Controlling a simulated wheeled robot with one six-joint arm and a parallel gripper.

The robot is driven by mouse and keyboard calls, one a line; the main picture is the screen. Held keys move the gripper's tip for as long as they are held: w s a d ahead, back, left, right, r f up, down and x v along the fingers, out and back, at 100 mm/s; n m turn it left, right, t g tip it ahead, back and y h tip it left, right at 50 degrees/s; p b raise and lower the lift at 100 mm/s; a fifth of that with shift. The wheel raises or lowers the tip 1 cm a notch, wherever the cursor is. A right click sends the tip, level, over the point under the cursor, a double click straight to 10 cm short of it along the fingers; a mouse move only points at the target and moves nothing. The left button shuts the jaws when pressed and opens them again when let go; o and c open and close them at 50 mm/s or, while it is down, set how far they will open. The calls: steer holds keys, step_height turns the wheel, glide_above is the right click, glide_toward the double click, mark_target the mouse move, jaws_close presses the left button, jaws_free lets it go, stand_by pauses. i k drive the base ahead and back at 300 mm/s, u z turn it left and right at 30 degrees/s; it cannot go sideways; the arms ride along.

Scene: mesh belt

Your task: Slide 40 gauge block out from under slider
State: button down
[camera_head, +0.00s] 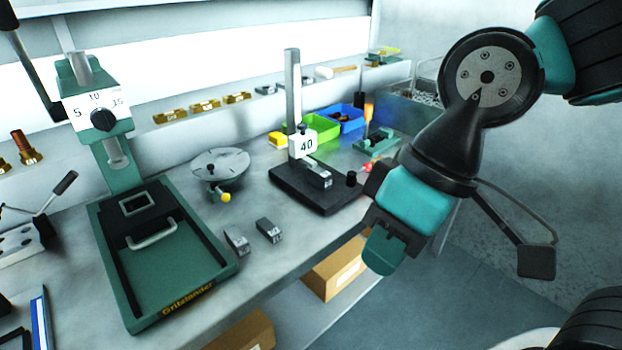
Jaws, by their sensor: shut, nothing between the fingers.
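A grey gauge block (319,177) lies on the black base (318,200) of the height stand. Its far end is beneath the white slider (304,143) marked 40, which sits on the upright post (293,85). I cannot tell whether slider and block touch. The small marking on the block's near end is too small to read. My gripper (383,256) is shut and empty. It hangs to the right of and in front of the stand, apart from the block, near the bench's front edge.
Two other grey blocks (237,240) (269,230) lie on the bench left of the stand. A round table (220,164) and a green press (205,245) stand further left. Green (326,127) and blue (345,113) bins are behind. A cardboard box (337,268) is below the bench.

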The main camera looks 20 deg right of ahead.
mark_target(321, 179)
steer(key=k, duration=1.35)
steer(key=u, duration=0.4)
steer(key=i, duration=0.65)
steer(key=u, duration=0.5)
steer(key=i, duration=0.7)
steer(key=z, duration=0.15)
